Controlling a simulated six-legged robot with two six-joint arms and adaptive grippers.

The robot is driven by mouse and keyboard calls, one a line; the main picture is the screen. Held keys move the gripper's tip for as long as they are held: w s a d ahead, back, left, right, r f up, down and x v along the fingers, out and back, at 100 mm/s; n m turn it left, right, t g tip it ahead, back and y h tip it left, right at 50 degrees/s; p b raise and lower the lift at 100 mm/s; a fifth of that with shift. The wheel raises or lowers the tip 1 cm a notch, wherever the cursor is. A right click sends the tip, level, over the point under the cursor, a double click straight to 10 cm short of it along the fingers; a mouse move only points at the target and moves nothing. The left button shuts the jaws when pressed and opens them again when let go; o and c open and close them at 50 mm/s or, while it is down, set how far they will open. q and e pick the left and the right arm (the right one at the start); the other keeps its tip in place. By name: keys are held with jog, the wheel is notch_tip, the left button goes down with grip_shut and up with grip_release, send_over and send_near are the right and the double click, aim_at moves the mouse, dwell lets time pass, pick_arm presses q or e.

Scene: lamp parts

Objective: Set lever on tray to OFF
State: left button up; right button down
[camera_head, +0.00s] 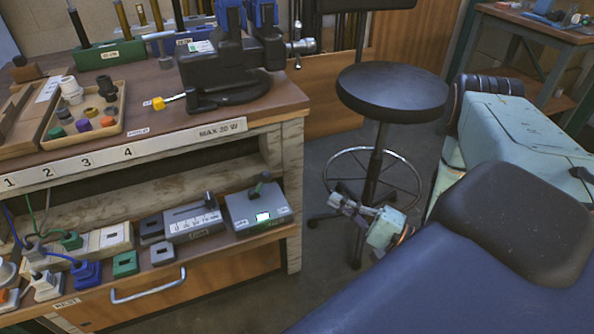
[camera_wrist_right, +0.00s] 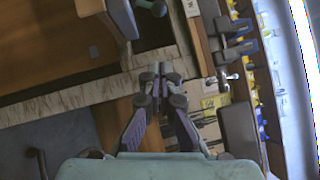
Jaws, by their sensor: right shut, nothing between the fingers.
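A grey box (camera_head: 257,208) with a dark green lever (camera_head: 262,181) on top stands at the right end of the lower bench shelf. A lit white-green panel (camera_head: 263,217) shows on its front; the lever's marked position is too small to read. Left of it is another grey box (camera_head: 193,222) with a slot and a small dark lever (camera_head: 209,199). My right gripper (camera_head: 336,197) is shut and empty, right of the lever box and apart from it, in front of the stool. Its closed fingers show in the right wrist view (camera_wrist_right: 157,72). My left gripper is not in view.
Small blue (camera_head: 86,273) and green (camera_head: 125,263) blocks stand on the shelf's left part. A black stool (camera_head: 391,92) stands behind my right gripper. The bench top holds a black vise (camera_head: 225,75) and a tray (camera_head: 119,128) of caps. Floor between bench and stool is clear.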

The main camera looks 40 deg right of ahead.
aim_at(260, 185)
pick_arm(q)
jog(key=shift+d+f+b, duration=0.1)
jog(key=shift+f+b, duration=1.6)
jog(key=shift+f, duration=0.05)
pick_arm(e)
jog(key=s+a+x, duration=0.1)
jog(key=a+x, duration=0.1)
jog(key=x, duration=1)
jog(key=shift+w+a+r, duration=0.25)
jog(key=shift+a+r, duration=0.1)
jog(key=shift+a, duration=0.05)
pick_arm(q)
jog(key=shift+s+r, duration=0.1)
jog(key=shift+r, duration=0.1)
pick_arm(e)
jog(key=shift+w+r, duration=0.1)
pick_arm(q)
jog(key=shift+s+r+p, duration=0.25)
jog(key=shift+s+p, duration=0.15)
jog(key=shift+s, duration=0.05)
pick_arm(e)
jog(key=shift+a+r+n, duration=0.1)
jog(key=shift+r+n, duration=0.05)
jog(key=shift+n, duration=0.15)
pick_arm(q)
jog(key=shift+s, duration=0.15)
